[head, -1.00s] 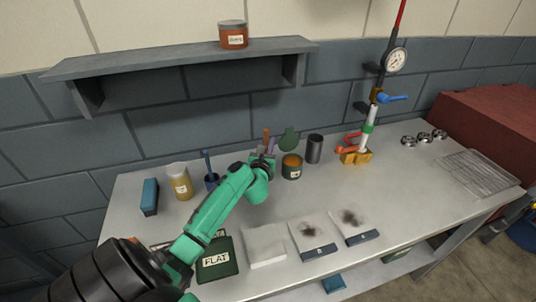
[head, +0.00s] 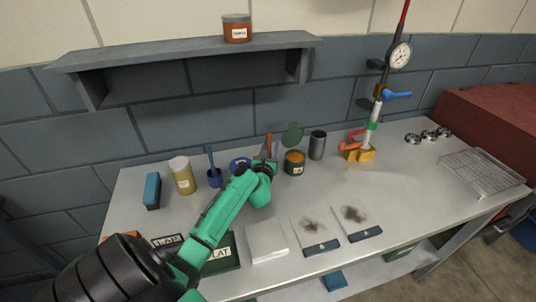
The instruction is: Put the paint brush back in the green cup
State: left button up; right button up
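My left gripper (head: 266,166) is over the back middle of the bench, its fingers mostly hidden by its own wrist. An upright brown-orange handle (head: 268,141), possibly the paint brush's, shows just behind it beside a pale purple piece (head: 275,149). I cannot tell whether the gripper touches either one. A dark green cup-like tin (head: 294,166) with an orange top and a pale label stands just right of the gripper. I cannot tell if it is the green cup of the task. My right gripper is out of view.
A blue cup (head: 215,179) holding a blue-handled tool, a yellow jar (head: 183,178) and a blue block (head: 152,191) stand at left. A dark grey cup (head: 317,146) and a gauge stand (head: 359,153) are at right. Panels (head: 267,241) lie in front. A shelf (head: 190,54) hangs above.

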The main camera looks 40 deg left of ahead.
pick_arm(q)
jog(key=v, duration=1.1)
jog(key=shift+s+b, duration=0.35)
jog(key=shift+b, duration=0.1)
jog(key=shift+d, duration=0.15)
